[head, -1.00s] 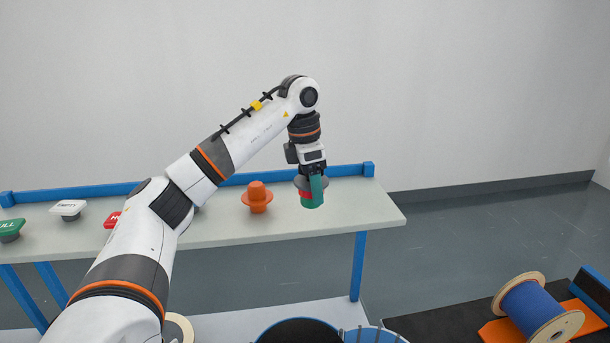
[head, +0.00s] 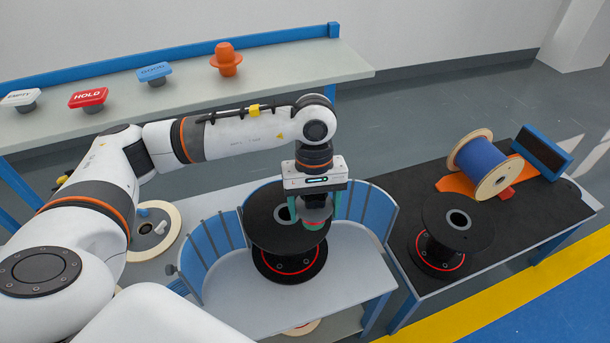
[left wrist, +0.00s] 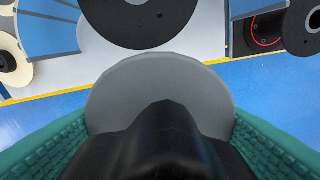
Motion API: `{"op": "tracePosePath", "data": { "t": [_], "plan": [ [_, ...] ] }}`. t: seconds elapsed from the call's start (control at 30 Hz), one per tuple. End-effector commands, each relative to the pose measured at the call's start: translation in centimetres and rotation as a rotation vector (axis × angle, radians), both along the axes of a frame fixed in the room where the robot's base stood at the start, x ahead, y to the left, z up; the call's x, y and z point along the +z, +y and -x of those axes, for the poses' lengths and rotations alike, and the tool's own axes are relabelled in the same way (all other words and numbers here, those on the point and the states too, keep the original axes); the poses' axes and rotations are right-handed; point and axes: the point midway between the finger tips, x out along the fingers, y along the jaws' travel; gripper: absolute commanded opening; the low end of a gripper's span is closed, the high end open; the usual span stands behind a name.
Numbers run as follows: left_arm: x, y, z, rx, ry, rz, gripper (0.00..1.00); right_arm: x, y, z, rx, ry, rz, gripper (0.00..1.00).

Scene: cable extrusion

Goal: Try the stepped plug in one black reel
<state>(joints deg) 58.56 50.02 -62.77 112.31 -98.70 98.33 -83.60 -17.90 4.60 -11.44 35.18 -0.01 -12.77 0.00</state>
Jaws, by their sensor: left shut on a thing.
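My left gripper (head: 318,205) has teal fingers and is shut on a stepped plug with a grey flange (head: 317,210), with a bit of red below it. In the left wrist view the plug's grey flange (left wrist: 160,85) and black body (left wrist: 165,140) sit between the teal fingers. The plug is above the near black reel (head: 268,235), to the right of its open hub hole, and appears not to be in it. The reel also shows in the left wrist view (left wrist: 140,30). A second black reel (head: 440,215) stands at right. My right gripper is not in view.
Blue curved panels (head: 215,245) stand around the near reel on a grey table (head: 240,305). An orange stepped piece (head: 226,60) and HOLD (head: 88,97), GOOD (head: 154,72) and EMPTY (head: 20,98) tags stand on the back table.

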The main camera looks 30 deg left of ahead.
Motion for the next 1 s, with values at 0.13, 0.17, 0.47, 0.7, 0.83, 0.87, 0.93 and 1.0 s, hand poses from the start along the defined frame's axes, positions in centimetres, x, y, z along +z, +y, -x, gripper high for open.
{"op": "tracePosePath", "data": {
  "t": [0.13, 0.17, 0.47, 0.7, 0.83, 0.87, 0.93, 1.0],
  "plan": [
    [-1.0, -0.1, -0.9, 0.194, -0.001, 0.001, 0.42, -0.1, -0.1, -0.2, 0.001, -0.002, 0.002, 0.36],
    [-1.2, 0.0, -1.2, 0.241, 0.000, 0.001, 0.42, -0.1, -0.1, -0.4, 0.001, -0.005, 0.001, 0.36],
    [-3.3, 1.9, -4.6, 0.885, 0.000, -0.002, 0.42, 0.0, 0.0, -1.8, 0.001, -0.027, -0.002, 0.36],
    [-5.5, 5.3, -7.5, 1.554, 0.000, -0.005, 0.42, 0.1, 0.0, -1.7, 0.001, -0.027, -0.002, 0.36],
    [-6.8, 7.4, -8.6, 1.904, 0.000, -0.005, 0.42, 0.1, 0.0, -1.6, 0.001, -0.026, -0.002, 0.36],
    [-7.1, 7.9, -8.8, 1.981, 0.000, -0.005, 0.42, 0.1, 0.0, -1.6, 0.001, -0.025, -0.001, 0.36],
    [-7.7, 9.0, -9.2, 2.144, 0.000, -0.006, 0.42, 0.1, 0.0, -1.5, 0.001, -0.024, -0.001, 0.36],
    [-8.3, 10.0, -9.4, 2.285, -0.001, -0.006, 0.42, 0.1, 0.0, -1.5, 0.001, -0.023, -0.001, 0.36]
  ]
}}
